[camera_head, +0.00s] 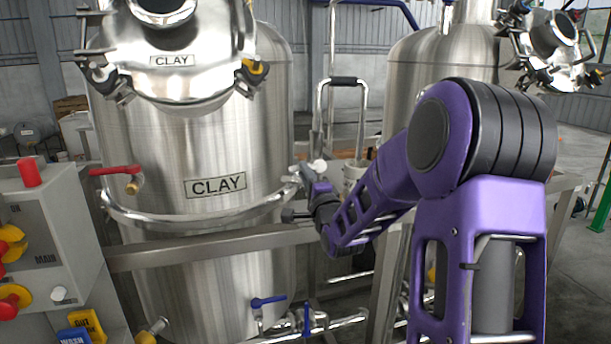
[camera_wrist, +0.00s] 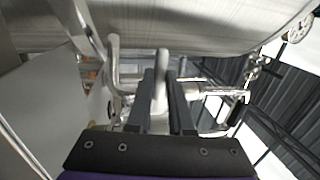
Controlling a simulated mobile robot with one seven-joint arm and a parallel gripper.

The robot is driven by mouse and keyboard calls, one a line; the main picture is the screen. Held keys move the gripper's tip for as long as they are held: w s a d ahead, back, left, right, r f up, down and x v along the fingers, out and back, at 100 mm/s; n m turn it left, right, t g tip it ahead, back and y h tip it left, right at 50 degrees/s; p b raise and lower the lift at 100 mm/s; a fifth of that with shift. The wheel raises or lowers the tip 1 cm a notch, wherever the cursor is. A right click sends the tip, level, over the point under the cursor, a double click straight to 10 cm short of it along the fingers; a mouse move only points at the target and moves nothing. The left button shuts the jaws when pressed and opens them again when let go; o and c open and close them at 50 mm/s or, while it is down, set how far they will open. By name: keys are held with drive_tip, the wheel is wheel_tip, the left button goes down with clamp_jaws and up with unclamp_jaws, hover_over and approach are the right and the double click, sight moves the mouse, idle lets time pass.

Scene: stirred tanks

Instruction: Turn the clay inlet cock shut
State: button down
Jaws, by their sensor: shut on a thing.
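The clay tank is a tall steel vessel with a CLAY plate (camera_head: 215,186) on its front. My gripper (camera_head: 308,178) is at the tank's right side, just above the steel rail, small and partly hidden by my wrist in the head view. In the wrist view my gripper (camera_wrist: 162,65) has its two dark fingers closed around a pale grey upright lever (camera_wrist: 161,72). The lever's fitting is mostly hidden, and no label shows there, so I cannot read which cock it is. A red-handled cock (camera_head: 115,171) is on the tank's left, apart from my gripper.
A blue-handled valve (camera_head: 268,301) sits on low pipework under the rail (camera_head: 210,246). A grey control box (camera_head: 45,240) with buttons stands at the left. A second steel tank (camera_head: 400,75) stands behind my arm. In the wrist view, bent metal pipe (camera_wrist: 113,75) lies close left of the fingers.

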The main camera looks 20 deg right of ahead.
drive_tip(key=shift+r, duration=0.15)
drive_tip(key=c, duration=0.8)
unclamp_jaws()
